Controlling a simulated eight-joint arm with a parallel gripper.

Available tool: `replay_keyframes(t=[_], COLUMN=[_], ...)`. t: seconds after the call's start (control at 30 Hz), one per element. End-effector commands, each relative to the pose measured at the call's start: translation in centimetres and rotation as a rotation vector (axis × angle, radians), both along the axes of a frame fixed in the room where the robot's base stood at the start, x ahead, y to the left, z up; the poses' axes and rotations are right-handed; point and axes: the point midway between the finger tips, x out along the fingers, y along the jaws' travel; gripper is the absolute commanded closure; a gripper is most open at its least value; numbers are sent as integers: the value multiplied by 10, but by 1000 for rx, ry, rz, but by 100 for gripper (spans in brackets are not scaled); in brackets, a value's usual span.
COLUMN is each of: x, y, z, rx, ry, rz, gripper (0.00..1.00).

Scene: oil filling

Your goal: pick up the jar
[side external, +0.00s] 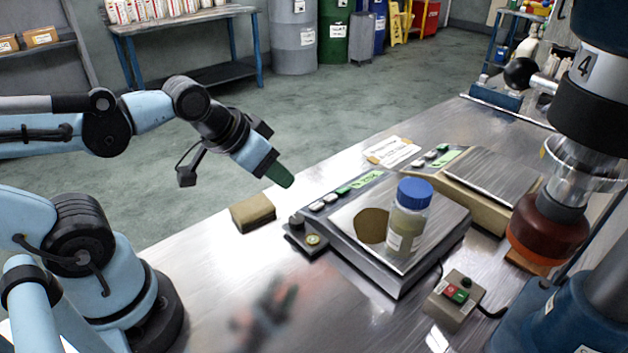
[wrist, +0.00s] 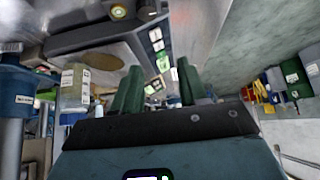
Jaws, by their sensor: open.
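The jar (side external: 408,222) is clear with a blue cap, a white label and yellowish contents. It stands upright on the metal plate of the front scale (side external: 350,240). In the wrist view the jar (wrist: 76,82) appears at the left, outside the fingers. My gripper (side external: 279,176) has green fingers and is in the air left of the scale and above the bench, well apart from the jar. In the wrist view my gripper (wrist: 158,75) shows its fingers spread with nothing between them.
A brown block (side external: 253,212) lies on the bench left of the scale. A second scale (side external: 480,185) sits behind the jar. A button box (side external: 454,298) and a blue-based machine (side external: 560,310) stand at the right.

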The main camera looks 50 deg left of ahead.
Motion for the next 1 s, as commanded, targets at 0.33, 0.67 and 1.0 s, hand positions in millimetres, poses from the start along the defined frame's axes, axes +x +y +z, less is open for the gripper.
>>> replay_keyframes(t=[0.33,0.67,1.0], x=[0,9,32], y=[0,-16,-133], z=[0,4,46], rx=[0,0,-85], ry=[0,-59,-452], rz=[0,-52,-376], gripper=[20,20,20])
